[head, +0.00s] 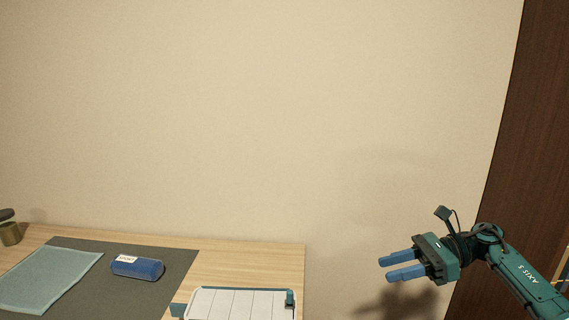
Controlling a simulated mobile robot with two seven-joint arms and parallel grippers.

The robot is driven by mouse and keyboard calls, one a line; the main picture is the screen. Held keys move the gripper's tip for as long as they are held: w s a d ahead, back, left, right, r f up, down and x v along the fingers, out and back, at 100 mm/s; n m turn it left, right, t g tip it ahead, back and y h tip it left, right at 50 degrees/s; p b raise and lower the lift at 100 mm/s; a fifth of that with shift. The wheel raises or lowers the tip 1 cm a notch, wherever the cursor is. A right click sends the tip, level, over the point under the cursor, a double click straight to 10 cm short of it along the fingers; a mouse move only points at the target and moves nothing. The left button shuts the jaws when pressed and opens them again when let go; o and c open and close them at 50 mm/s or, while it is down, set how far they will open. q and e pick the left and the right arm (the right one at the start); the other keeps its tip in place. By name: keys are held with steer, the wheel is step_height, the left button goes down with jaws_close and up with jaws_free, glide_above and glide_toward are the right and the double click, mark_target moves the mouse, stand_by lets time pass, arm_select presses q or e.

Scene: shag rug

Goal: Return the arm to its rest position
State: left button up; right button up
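My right gripper (384,268) is at the lower right, on a teal arm that comes in from the right edge. Its two blue fingers point left and are apart with nothing between them. It hangs in the air in front of the wall, to the right of the table (235,262) and clear of it. My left gripper is not in the view.
On the table are a dark grey mat (180,262), a pale teal folded cloth or sheet (50,278), a blue cylinder with a white label (138,268) and a white slatted tray (240,304). A dark wood panel (525,130) is right.

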steer(key=s+a+f+m+t+y, duration=0.15)
steer(key=a+f+m+t, duration=0.35)
steer(key=m, duration=0.6)
steer(key=s+a+f+m+t, duration=0.35)
steer(key=a+m+t, duration=0.4)
steer(key=m, duration=0.25)
steer(key=s+d+f+m+g+h, duration=0.1)
steer(key=s+f+m+h, duration=0.5)
steer(key=m, duration=0.8)
steer(key=s+d+f+m+g+h, duration=0.1)
steer(key=s+d+f+m+h, duration=0.2)
steer(key=s+f+m+h, duration=0.4)
steer(key=s+f+m, duration=0.4)
steer(key=s+m, duration=0.3)
steer(key=m, duration=0.1)
steer(key=shift+s+d+f, duration=0.2)
steer(key=shift+s+f, duration=0.05)
steer(key=shift+s, duration=0.05)
steer(key=shift+h, duration=0.25)
